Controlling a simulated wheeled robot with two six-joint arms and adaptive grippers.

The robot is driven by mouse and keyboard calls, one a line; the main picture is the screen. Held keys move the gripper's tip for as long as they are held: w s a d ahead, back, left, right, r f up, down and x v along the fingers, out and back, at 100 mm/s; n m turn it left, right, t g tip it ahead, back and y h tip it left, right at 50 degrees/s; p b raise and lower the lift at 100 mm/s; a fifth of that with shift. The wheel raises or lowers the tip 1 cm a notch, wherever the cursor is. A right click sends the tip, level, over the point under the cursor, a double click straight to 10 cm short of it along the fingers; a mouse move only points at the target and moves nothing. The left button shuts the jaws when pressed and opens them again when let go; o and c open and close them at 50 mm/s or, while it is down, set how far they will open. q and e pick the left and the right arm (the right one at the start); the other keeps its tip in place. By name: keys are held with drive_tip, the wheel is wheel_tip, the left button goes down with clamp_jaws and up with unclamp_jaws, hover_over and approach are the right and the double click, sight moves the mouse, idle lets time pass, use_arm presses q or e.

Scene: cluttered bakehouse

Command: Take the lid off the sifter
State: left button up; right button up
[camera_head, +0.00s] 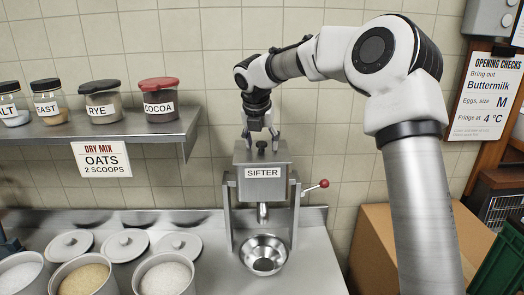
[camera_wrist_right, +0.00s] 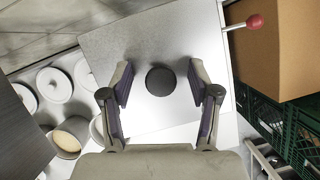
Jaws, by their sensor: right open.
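The grey metal sifter (camera_head: 263,184) stands on the steel counter, with its name on the front and a red-knobbed crank (camera_head: 323,183) on its right side. Its flat lid (camera_head: 243,155) lies on top, and the wrist view shows the lid (camera_wrist_right: 140,50) from above with a round dark knob (camera_wrist_right: 161,81) in its middle. My right gripper (camera_head: 262,136) is just above the lid, pointing down. Its fingers are open, one on each side of the knob, with a gap on both sides. My left gripper does not show.
A steel bowl (camera_head: 264,252) stands under the sifter's spout. Tubs of dry goods (camera_head: 84,280) and round lids (camera_head: 125,244) are at the left. A shelf (camera_head: 100,133) with jars is above them. A cardboard box (camera_head: 374,242) and green crate (camera_head: 500,268) stand right.

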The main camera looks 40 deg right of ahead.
drive_tip(key=shift+s+a+r, duration=0.25)
drive_tip(key=shift+a+r, duration=0.05)
drive_tip(key=shift+a, duration=0.05)
drive_tip(key=shift+c, duration=1.4)
drive_tip(key=shift+s+a+r, duration=0.15)
drive_tip(key=shift+s+a, duration=0.05)
clamp_jaws()
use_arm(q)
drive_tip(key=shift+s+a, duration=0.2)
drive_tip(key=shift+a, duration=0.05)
use_arm(e)
drive_tip(key=shift+w+d, duration=0.1)
